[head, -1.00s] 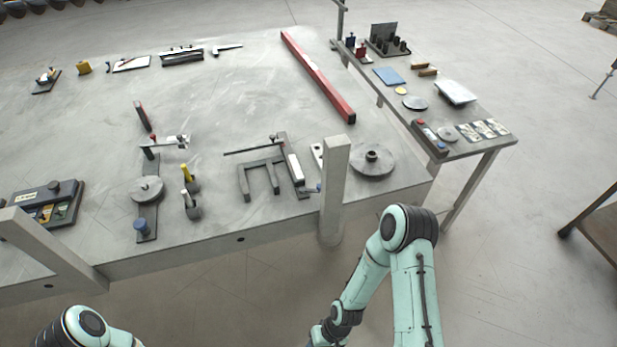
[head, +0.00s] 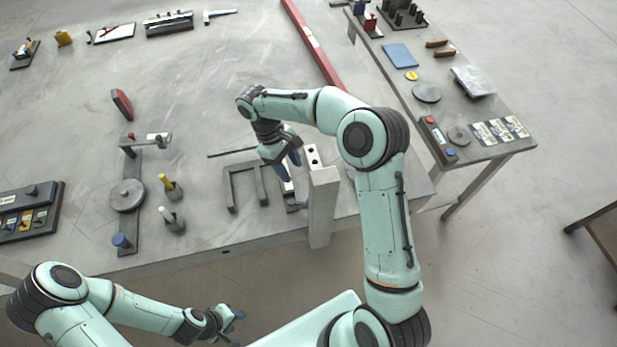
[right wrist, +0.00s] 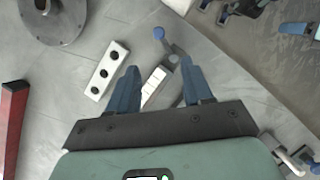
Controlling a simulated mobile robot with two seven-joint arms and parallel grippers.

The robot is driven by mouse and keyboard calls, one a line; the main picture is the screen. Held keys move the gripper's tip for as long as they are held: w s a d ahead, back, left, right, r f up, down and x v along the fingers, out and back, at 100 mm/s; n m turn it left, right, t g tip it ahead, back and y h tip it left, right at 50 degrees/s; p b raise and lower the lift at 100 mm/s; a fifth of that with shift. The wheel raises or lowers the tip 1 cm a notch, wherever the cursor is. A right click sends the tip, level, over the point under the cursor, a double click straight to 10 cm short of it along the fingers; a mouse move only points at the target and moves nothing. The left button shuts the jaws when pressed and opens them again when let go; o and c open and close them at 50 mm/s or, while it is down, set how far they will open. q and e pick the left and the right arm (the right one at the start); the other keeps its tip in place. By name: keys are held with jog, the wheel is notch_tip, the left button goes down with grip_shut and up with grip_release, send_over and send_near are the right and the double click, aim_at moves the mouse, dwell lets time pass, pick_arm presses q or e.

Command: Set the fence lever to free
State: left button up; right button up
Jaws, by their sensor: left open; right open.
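In the right wrist view, a short lever with a blue ball knob (right wrist: 158,33) stands just beyond my right gripper's fingertips. A pale block (right wrist: 156,84) sits at its base, seen between the fingers. No label naming the lever is readable. My right gripper (right wrist: 160,66) is open and empty, its two blue fingers on either side of the block, with no clear contact. In the head view my right gripper (head: 290,163) is over the fixture beside the dark U-shaped frame (head: 232,190), and it and the post hide much of the lever. My left gripper (head: 232,318) is open, low in front of the table.
A grey upright post (head: 322,210) stands at the table's front edge, close to my right gripper. A white block with dark holes (right wrist: 108,70) lies beside the fixture. A red bar (head: 312,42) lies farther back.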

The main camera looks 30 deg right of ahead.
send_near(300, 202)
jog(key=s+d+f, duration=0.1)
jog(key=s+f, duration=0.1)
jog(key=s+d+f, duration=0.2)
jog(key=shift+s+d+f, duration=0.15)
jog(key=shift+d+f, duration=0.2)
jog(key=shift+f, duration=0.05)
jog(key=shift+s, duration=0.1)
grip_shut()
